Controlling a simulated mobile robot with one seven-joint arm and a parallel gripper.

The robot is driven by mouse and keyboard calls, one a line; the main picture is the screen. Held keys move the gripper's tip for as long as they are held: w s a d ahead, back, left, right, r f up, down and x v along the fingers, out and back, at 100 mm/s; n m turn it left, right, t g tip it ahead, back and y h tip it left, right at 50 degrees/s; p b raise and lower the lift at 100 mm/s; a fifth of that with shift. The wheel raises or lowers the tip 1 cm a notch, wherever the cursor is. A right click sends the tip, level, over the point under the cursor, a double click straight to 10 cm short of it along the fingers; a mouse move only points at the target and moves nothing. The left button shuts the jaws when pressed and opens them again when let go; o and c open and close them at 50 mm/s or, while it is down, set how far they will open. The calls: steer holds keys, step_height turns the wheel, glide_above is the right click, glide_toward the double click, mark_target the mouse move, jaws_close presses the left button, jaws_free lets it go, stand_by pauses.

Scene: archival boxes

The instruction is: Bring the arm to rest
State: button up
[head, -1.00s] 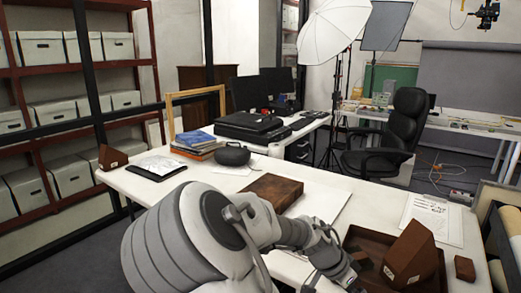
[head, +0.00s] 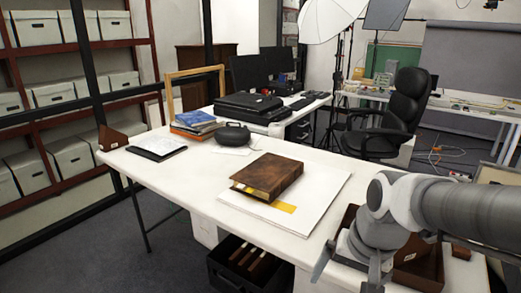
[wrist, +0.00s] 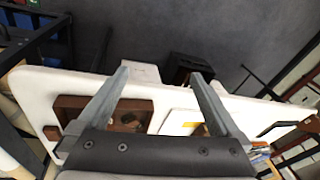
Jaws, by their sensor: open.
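My gripper (head: 346,278) is at the lower right of the head view, at the end of my bent arm, over the front edge of the white table (head: 215,207). In the wrist view my gripper (wrist: 160,74) shows two grey fingers spread wide apart with nothing between them. They point toward the dark floor past the table edge. The arm hides much of the brown tray (head: 347,219) and part of what is in it.
A brown book (head: 268,176) lies on a white board (head: 318,207) with a yellow strip. A black pot (head: 233,134), stacked books (head: 195,128) and a brown wedge (head: 112,138) stand farther left. A black crate (head: 216,270) is on the floor below.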

steer(key=s+r+n+t+h+p, duration=0.1)
steer(key=s+r+n+t, duration=0.25)
steer(key=s+r, duration=0.4)
step_height(320, 180, up, 15)
steer(key=w+p, duration=0.1)
steer(key=p, duration=1.4)
steer(key=shift+a+n, duration=0.25)
steer(key=shift+n, duration=0.2)
